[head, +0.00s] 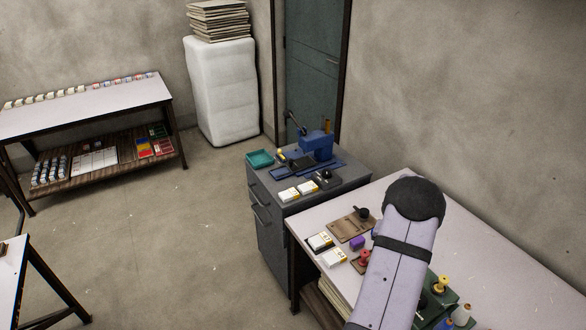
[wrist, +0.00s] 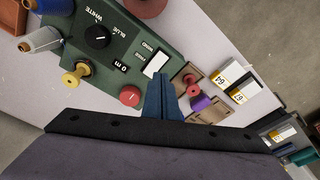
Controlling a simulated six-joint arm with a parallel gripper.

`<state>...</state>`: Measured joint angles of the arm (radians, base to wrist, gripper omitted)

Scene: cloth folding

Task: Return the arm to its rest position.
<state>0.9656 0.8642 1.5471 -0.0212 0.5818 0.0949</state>
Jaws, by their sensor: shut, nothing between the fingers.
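My gripper (wrist: 162,85) shows in the wrist view as two blue fingers close together, pointing up from the dark gripper body. The fingers are shut with nothing between them. In the head view my pale arm rises over the white table (head: 530,290), and its dark rounded joint is near the table's back edge. The gripper itself does not show in the head view. In the wrist view the fingertips appear beside a green control box (wrist: 113,42) and a small red spool (wrist: 191,82); the exact gap cannot be told.
A grey cabinet (head: 270,230) with a blue machine (head: 318,145) stands beyond. The table's right part looks clear.

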